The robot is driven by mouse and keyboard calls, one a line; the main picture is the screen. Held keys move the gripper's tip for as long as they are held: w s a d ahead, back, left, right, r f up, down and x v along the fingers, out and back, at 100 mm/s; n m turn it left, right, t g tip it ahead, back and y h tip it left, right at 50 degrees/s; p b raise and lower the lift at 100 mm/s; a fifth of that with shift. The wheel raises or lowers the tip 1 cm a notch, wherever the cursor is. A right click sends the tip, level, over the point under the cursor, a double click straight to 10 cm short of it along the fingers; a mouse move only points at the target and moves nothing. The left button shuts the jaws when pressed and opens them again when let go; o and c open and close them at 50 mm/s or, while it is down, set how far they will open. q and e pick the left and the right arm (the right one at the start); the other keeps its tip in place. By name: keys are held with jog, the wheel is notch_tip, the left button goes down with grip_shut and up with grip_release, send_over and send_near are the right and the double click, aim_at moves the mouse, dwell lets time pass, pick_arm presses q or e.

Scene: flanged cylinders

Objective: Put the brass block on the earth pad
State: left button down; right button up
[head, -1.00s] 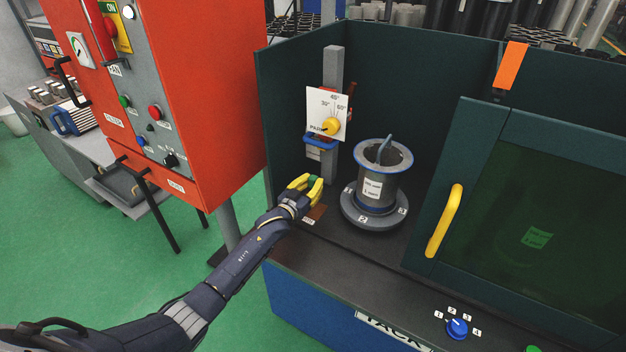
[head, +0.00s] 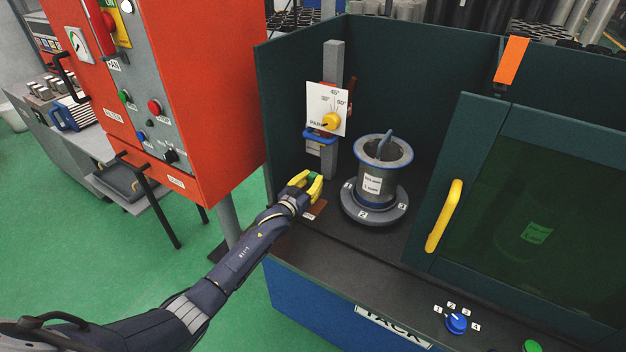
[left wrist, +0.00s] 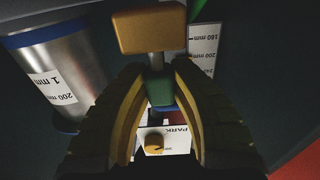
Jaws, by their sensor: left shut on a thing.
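The brass block (left wrist: 150,31) is a yellow-gold block in the left wrist view, on a short grey stem with a green grip (left wrist: 159,90). My left gripper (left wrist: 162,80) is shut on that green grip, with the block out beyond the fingertips. In the head view my left gripper (head: 310,186), with yellow fingers, is low over the dark bench, and the block is hidden. The brown earth pad (head: 316,210) shows partly just below the fingers. I cannot tell whether the block touches it. My right gripper is not in view.
A flanged cylinder (head: 384,165) stands on a round grey base, right of the gripper. A post carries a white PARK dial (head: 327,108) behind it. A red cabinet (head: 215,110) is at left, and a door with a yellow handle (head: 443,216) at right.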

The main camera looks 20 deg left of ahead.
pick_arm(q)
jog(key=shift+f, duration=0.85)
dwell(0.3)
jog(key=shift+r, duration=2)
